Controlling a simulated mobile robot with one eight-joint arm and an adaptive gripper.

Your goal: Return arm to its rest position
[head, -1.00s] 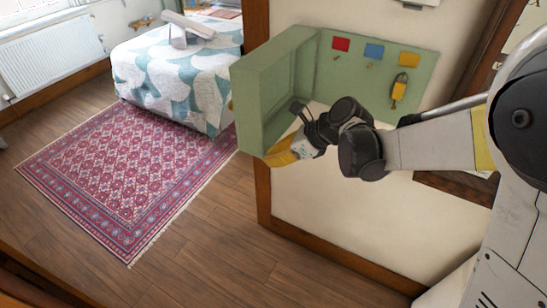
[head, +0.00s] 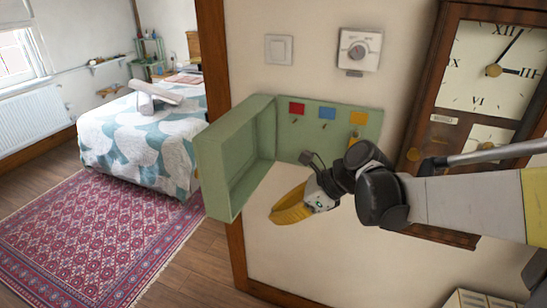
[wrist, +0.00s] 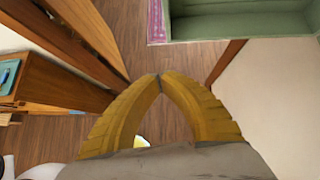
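My gripper (head: 289,208) has yellow fingers and hangs just in front of and below the green key cabinet in the head view. In the wrist view the two fingers (wrist: 159,77) meet at their tips, so it is shut, with nothing seen pinched at the tips. My arm reaches in from the right, bent at the dark wrist joints. A small white and yellow patch shows between the finger bases in the wrist view; I cannot tell what it is.
The green wall cabinet (head: 230,180) stands open, with red, blue and yellow labels over hooks. A tall clock (head: 458,100) is at right, a thermostat (head: 360,50) above. Bed (head: 140,140) and rug (head: 85,235) lie left.

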